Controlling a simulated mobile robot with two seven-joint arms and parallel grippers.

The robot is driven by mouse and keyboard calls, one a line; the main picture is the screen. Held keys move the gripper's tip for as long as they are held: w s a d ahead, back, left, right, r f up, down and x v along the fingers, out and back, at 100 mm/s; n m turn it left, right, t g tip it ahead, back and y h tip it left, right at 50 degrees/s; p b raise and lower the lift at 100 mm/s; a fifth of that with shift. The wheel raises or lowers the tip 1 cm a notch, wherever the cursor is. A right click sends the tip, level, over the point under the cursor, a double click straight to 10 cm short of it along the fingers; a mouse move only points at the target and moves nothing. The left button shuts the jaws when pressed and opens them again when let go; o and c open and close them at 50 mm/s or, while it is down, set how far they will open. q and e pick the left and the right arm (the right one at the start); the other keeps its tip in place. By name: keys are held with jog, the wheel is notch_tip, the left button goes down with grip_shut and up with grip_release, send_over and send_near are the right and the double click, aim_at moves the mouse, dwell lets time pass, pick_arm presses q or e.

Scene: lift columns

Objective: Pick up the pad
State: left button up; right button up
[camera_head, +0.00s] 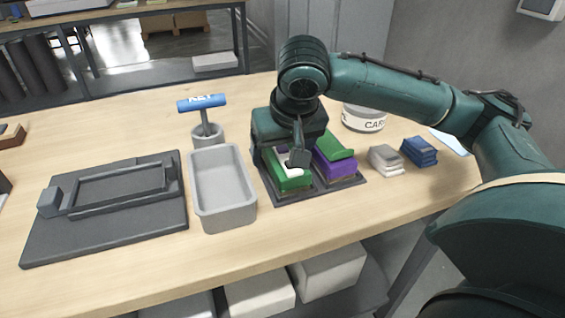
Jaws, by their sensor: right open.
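A dark tray (318,189) on the table holds a green block (292,184) with a white top at the left and a purple block (337,168) with a green piece (334,147) on top at the right. I cannot tell for sure which piece is the pad. My right gripper (297,158) points down over the green block, with a finger close to its white top. It is open; whether it touches the block is unclear, and its body hides the rear of the tray. My left gripper is out of view.
A grey open bin (224,220) stands left of the tray. Behind it is a blue-handled tool in a grey holder (207,142). A dark frame fixture (110,238) lies at left. Grey (385,161) and blue (419,152) stacks and a round labelled tub (364,119) stand at right.

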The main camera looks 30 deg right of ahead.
jog(key=shift+c, duration=0.5)
jog(key=c, duration=1.2)
jog(key=shift+r, duration=0.1)
